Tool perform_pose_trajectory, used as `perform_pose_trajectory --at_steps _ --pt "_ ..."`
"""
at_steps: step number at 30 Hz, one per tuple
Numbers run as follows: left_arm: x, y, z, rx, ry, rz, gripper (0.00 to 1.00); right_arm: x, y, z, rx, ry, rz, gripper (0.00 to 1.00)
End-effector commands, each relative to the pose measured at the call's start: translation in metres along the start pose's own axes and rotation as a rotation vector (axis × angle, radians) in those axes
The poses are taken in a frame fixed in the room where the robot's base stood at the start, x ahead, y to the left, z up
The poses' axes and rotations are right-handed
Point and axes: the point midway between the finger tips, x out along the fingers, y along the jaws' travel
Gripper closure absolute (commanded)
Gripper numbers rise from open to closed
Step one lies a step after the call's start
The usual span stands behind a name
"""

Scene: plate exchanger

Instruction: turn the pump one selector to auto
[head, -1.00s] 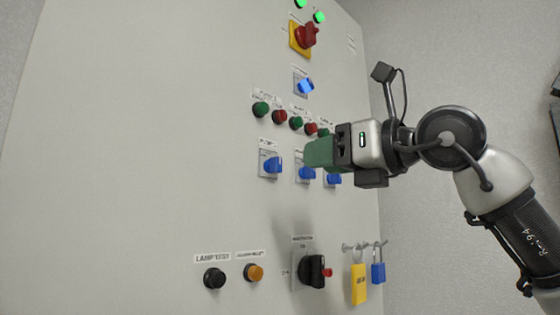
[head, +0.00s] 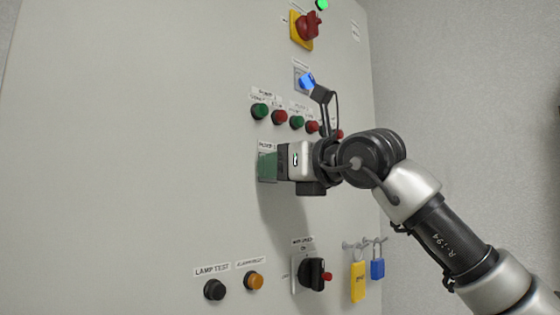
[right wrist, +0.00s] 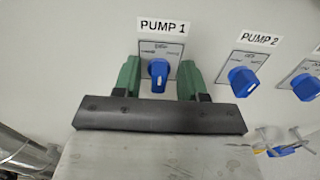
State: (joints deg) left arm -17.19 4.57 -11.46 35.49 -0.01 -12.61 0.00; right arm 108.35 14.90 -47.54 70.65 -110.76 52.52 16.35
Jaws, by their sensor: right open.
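The pump one selector (right wrist: 159,75) is a blue knob on a pale plate under a PUMP 1 label (right wrist: 162,27) in the right wrist view. Its white pointer line looks roughly vertical; the small position words are too blurred to read. My right gripper (right wrist: 158,80) is open, with one green finger on each side of the knob and visible gaps between. In the head view the right gripper (head: 267,167) is at the panel and hides the knob. My left gripper is not in view.
The pump 2 selector (right wrist: 244,81) is close to the right. A row of green and red buttons (head: 297,122) sits above. A black rotary switch (head: 312,273) and padlocks (head: 358,281) are below. The panel's left side (head: 130,150) is clear.

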Motion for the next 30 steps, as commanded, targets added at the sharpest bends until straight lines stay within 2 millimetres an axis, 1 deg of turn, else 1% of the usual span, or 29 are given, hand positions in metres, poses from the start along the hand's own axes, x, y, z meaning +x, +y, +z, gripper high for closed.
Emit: perform_pose_trajectory --at_steps 5,13,17,22,26,30 --pt "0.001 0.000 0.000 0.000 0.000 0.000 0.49 0.000 0.000 -0.001 0.000 0.000 0.000 0.58" --pt "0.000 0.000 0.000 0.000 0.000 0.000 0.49 0.000 0.000 0.000 0.000 0.000 0.000 0.98" --pt "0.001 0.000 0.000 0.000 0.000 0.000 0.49 0.000 0.000 -0.001 0.004 0.000 0.000 0.98" --pt "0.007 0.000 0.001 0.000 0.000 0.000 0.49 0.000 0.000 -0.002 0.041 -0.001 0.000 0.98" --pt "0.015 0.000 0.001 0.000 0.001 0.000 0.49 0.000 0.000 -0.003 0.106 -0.001 0.000 0.98" --pt "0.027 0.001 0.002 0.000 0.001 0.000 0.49 0.000 0.000 -0.004 0.207 -0.002 0.000 0.98"
